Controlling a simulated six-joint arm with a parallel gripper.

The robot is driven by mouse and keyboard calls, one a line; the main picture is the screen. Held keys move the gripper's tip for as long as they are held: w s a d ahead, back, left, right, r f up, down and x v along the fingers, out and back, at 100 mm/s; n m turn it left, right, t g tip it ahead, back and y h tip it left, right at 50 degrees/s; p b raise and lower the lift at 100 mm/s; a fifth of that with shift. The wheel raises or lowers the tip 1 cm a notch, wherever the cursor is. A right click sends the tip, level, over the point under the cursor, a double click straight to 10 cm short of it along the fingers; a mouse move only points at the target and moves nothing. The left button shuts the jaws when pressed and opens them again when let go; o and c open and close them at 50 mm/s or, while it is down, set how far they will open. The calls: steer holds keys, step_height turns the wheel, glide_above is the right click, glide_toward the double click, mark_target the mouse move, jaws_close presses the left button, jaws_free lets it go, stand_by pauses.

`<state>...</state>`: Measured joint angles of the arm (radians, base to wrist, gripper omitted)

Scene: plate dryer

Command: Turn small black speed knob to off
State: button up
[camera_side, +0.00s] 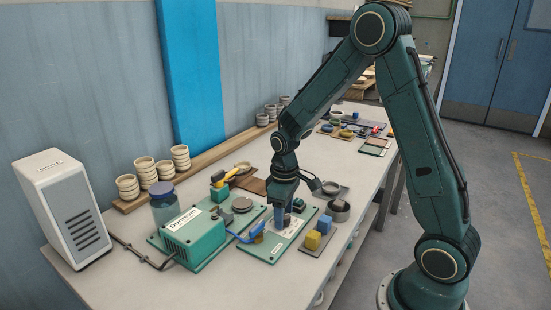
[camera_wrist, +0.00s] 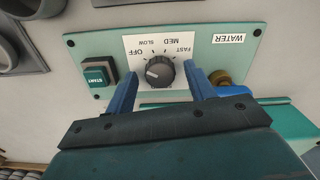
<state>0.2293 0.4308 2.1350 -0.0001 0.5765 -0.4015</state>
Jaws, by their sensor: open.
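The small black speed knob (camera_wrist: 160,73) sits on a white dial label on the green control panel (camera_wrist: 111,52) in the wrist view. The label reads OFF, SLOW, MED and FAST around it. The knob's pale pointer mark faces the picture's left, on the OFF side; its exact setting is hard to tell. My gripper (camera_wrist: 161,78) is open, with one blue finger on each side of the knob and visible gaps to it. In the side view my gripper (camera_side: 283,212) points down over the panel (camera_side: 258,249), hiding the knob.
A green START button (camera_wrist: 96,75) is left of the knob. A blue-handled water valve (camera_wrist: 228,88) lies close to the right finger. In the side view, a green Dunwym unit (camera_side: 195,238) stands left, and yellow and blue blocks (camera_side: 319,231) stand right.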

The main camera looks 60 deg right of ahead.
mark_target(285, 217)
step_height(285, 217, up, 13)
stand_by(0.6)
steer(key=s+a+r+m+t, duration=0.1)
steer(key=s+a+r, duration=0.3)
steer(key=s, duration=0.5)
steer(key=s+a+r+m+t, duration=0.1)
steer(key=s+a+r+t, duration=0.3)
steer(key=s, duration=0.5)
steer(key=shift+s+a+t, duration=0.25)
steer(key=shift+s+t, duration=0.05)
steer(key=shift+s, duration=0.05)
stand_by(0.9)
